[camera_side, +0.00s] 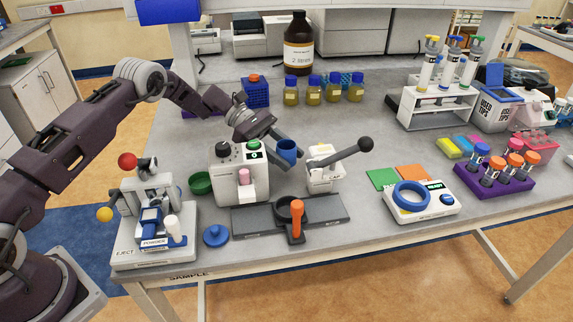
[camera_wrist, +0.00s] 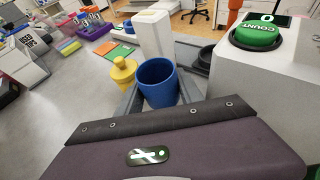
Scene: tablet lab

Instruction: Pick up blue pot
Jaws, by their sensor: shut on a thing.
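The blue pot (camera_side: 287,153) is an open-topped cup between the white counter machine and the white lever press in the side view. It is upright or nearly so. My gripper (camera_side: 287,143) reaches over from behind the counter machine and is shut on the pot. In the wrist view the blue pot (camera_wrist: 158,88) sits between my grey fingers (camera_wrist: 158,95), with its open mouth facing the camera. I cannot tell whether its base touches the table. A separate blue knobbed lid (camera_side: 215,236) lies on the table's front left.
The counter machine (camera_side: 240,172) stands close left of the pot; the lever press (camera_side: 325,172) stands close right. A dark rail with an orange handle (camera_side: 297,215) lies in front. A green pot (camera_side: 200,183) is at left. A yellow knobbed piece (camera_wrist: 122,71) shows beside the pot.

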